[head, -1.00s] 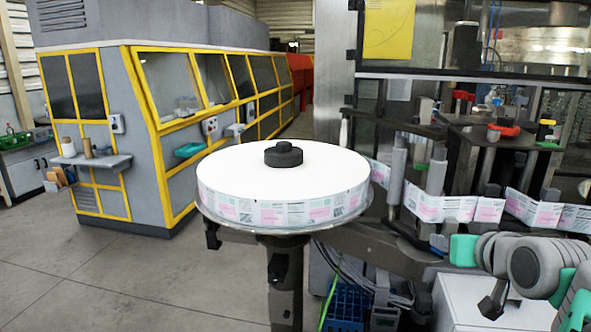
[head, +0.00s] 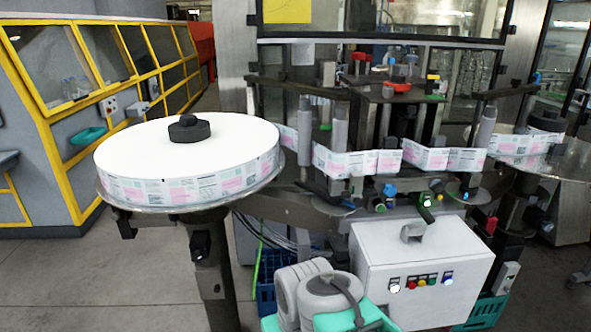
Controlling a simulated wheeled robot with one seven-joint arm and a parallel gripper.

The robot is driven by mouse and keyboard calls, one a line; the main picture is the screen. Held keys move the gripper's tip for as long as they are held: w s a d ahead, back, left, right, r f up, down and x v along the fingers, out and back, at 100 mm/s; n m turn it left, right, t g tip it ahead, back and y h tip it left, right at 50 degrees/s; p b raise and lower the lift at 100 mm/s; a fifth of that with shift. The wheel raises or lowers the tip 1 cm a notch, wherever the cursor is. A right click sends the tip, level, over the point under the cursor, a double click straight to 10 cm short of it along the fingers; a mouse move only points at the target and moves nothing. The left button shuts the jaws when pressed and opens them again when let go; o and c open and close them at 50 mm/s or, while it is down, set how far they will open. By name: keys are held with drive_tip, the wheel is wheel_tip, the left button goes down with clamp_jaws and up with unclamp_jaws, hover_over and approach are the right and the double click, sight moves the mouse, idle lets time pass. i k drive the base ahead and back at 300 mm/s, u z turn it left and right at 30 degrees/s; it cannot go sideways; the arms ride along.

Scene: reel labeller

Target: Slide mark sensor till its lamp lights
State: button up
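A small green block (head: 426,200) with a pale spot sits on the machine's front rail, just below the label web; it may be the mark sensor, but it is too small to be sure. I cannot tell whether the pale spot is a lit lamp. The printed label web (head: 372,162) runs from the big reel (head: 190,160) past several grey rollers to the right. My arm's grey and teal links show at the bottom, in front of the white control box.
The white control box (head: 420,262) with a grey handle and coloured buttons stands below the rail. A blue knob (head: 389,190) sits left of the green block. A second reel (head: 545,143) is at the right. Blue (head: 266,270) and green (head: 487,310) crates stand low down. Open floor lies left.

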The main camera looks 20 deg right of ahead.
sight(356, 183)
drive_tip(key=z, duration=0.15)
drive_tip(key=k, duration=0.45)
drive_tip(key=u, duration=1)
drive_tip(key=i, duration=0.65)
drive_tip(key=z, duration=0.85)
